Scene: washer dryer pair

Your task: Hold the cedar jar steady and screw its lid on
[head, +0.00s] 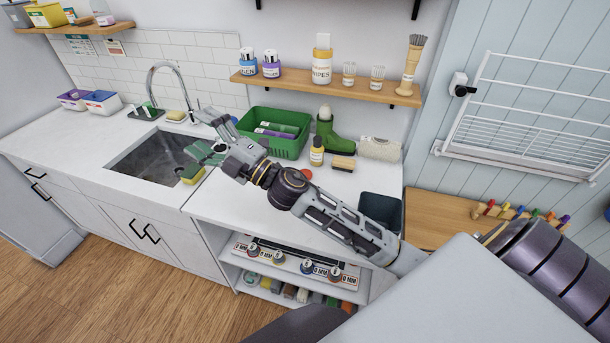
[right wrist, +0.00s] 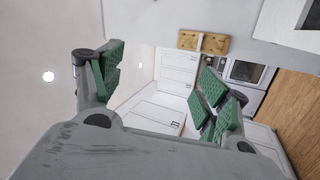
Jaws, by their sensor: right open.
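I cannot make out a cedar jar or its lid with certainty in either view. A small red round item (head: 306,174) sits on the counter, partly hidden behind my right arm; I cannot tell what it is. My right gripper (head: 208,136) is open and empty above the counter, near the sink's right edge. In the right wrist view its green-padded fingers (right wrist: 160,84) stand wide apart with nothing between them. My left gripper is not in view.
A green basket (head: 276,143), a green boot (head: 334,139) and a yellow-labelled bottle (head: 317,152) stand at the counter's back. The sink (head: 155,157) is left. The wall shelf (head: 325,88) holds several containers. Counter (head: 225,205) front is clear.

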